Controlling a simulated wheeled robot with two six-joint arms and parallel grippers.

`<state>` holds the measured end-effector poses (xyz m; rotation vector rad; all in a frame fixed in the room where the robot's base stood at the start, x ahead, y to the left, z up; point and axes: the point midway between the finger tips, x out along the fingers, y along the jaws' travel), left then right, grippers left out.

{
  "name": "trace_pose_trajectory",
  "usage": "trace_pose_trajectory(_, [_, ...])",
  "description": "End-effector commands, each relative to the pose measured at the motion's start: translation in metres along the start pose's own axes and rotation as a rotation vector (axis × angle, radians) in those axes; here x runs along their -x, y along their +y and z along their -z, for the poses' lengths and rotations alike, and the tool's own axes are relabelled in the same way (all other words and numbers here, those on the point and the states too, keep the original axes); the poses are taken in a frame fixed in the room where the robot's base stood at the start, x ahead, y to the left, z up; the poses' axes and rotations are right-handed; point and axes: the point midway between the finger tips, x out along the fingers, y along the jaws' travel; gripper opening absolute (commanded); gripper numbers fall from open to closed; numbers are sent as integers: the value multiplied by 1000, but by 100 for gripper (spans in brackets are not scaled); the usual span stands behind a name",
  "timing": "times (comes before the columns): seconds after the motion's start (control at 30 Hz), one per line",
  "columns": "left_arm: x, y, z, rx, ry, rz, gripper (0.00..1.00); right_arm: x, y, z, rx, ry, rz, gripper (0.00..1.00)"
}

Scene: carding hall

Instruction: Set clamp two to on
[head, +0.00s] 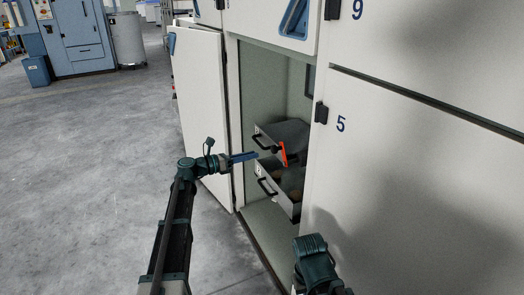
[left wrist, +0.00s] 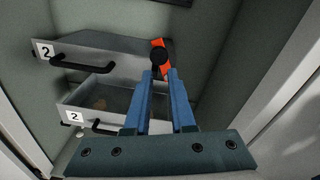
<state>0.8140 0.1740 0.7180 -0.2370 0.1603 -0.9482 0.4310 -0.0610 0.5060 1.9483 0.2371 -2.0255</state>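Clamp two appears to be the orange lever (head: 283,153) at the right end of the upper drawer's front, inside the open cabinet bay. It stands close to upright, slightly tilted. In the left wrist view the orange lever (left wrist: 157,43) has a round black knob (left wrist: 159,58) in front of it; the lever's lower part is partly hidden. My left gripper (head: 256,155) is in front of the bay, its blue fingers pointing at the lever, apart from it in the head view. In the left wrist view the fingertips (left wrist: 160,73) are parted, with nothing seen held. My right gripper's fingers are not visible.
The upper drawer (left wrist: 112,66) and lower drawer (left wrist: 90,118) both carry a label 2 and black handles. An open white door (head: 200,110) stands left of the bay; closed panel 5 (head: 400,180) is on the right. Floor (head: 80,190) at left is clear.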

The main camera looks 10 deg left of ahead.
Motion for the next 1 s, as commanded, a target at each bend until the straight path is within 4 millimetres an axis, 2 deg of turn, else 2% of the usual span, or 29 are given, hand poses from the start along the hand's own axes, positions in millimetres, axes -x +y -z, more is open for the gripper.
trace_pose_trajectory(0.03, [-1, -9, -4, -100, 12, -11, 12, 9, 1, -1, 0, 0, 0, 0])
trace_pose_trajectory(0.1, [-3, -14, -5, -265, 33, -31, 0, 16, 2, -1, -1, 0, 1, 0])
trace_pose_trajectory(0.57, [-9, -46, -8, -1373, 233, -66, 0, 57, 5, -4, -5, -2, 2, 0])
trace_pose_trajectory(1.0, [-5, -76, -19, -2436, 486, 95, 0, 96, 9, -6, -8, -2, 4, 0])
